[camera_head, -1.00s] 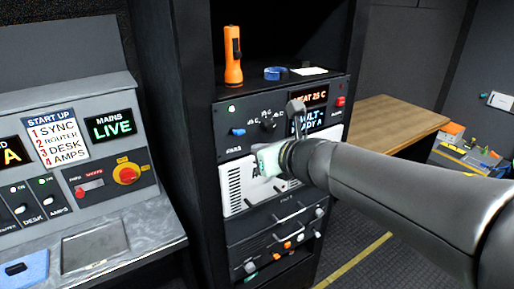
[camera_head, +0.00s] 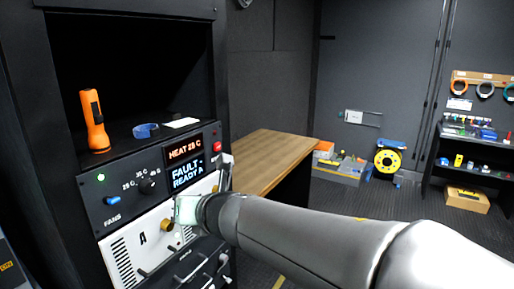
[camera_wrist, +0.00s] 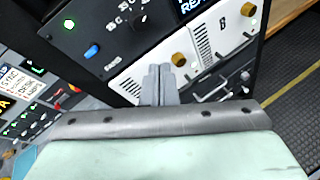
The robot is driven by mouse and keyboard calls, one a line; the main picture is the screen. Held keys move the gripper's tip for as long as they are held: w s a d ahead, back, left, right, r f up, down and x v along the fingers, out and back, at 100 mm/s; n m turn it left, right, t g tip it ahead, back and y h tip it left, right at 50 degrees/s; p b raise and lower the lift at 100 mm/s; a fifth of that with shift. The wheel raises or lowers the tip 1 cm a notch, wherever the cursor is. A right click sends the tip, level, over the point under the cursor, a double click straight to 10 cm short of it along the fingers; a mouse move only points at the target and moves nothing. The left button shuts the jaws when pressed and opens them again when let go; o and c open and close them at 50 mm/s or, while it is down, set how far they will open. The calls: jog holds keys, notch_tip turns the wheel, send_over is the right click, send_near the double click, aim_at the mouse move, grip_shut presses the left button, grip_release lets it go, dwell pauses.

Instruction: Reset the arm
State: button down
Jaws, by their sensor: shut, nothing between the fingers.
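My gripper shows in the wrist view (camera_wrist: 160,85), its two grey fingers closed together with nothing between them. It is in front of the rack, with the white modules A (camera_wrist: 128,84) and B (camera_wrist: 238,25) behind the fingers. In the head view my arm comes in from the lower right, and its pale green end piece covers part of the white module front (camera_head: 128,254). The fingers are hard to make out there. I cannot tell the exact gap between the fingers and the rack.
The fans panel (camera_head: 150,190) reads "HEAT 25 C" and "FAULT- READY A". A wooden table (camera_head: 275,155) stands right of the rack; floor beyond is partly clear.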

jog(key=d+f+m+h, duration=0.5)
jog(key=d+m, duration=0.6)
jog(key=d, duration=0.1)
jog(key=d+f+m+h, duration=0.5)
jog(key=d+m, duration=0.6)
jog(key=d, duration=0.1)
jog(key=s+d+f+m+g, duration=0.4)
jog(key=s+f+m, duration=0.1)
jog(key=s+m, duration=0.4)
jog(key=s+d+f+m+g, duration=0.3)
jog(key=s+f+m+g, duration=0.2)
jog(key=s+m, duration=0.4)
jog(key=shift+s+d+m, duration=0.3)
jog(key=shift+s+d, duration=0.1)
jog(key=shift+s, duration=0.4)
